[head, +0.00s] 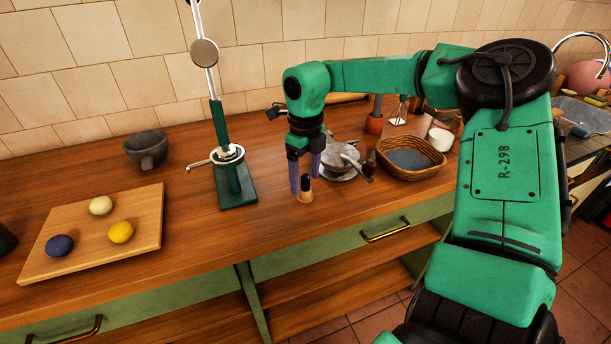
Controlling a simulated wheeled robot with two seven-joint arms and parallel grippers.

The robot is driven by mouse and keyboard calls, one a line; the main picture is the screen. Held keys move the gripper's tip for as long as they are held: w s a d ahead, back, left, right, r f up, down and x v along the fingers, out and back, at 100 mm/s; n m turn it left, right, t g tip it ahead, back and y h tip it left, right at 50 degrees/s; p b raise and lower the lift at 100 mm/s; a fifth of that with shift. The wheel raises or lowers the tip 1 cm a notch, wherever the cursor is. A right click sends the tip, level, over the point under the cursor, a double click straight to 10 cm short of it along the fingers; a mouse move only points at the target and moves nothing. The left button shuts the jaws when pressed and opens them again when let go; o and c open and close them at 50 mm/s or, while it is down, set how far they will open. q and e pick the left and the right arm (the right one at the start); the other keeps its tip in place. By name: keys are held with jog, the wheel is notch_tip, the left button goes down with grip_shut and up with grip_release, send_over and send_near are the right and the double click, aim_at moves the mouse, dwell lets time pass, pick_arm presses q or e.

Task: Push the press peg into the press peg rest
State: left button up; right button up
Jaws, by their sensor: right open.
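A small dark peg (305,182) stands upright near the front of the wooden counter. Its lower end meets a small tan wooden piece (306,197), which looks like the peg rest; how deep the peg sits cannot be told. My right gripper (305,178) points down from above, its bluish fingers apart, one on the left of the peg and one on the right and a little behind. The jaws are open, and I cannot tell whether a finger touches the peg. My left gripper is out of view.
A green lever press (236,190) stands left of the gripper. A board (95,235) with three balls and a dark mortar (147,150) are at left. The counter front edge is near.

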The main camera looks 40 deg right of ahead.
jog(key=shift+r+p, duration=1.15)
jog(key=shift+r, duration=0.7)
jog(key=shift+r, duration=0.1)
jog(key=shift+r, duration=0.4)
notch_tip(320, 180, up, 14)
jog(key=shift+f, duration=0.15)
jog(key=shift+f, duration=0.1)
dwell(0.6)
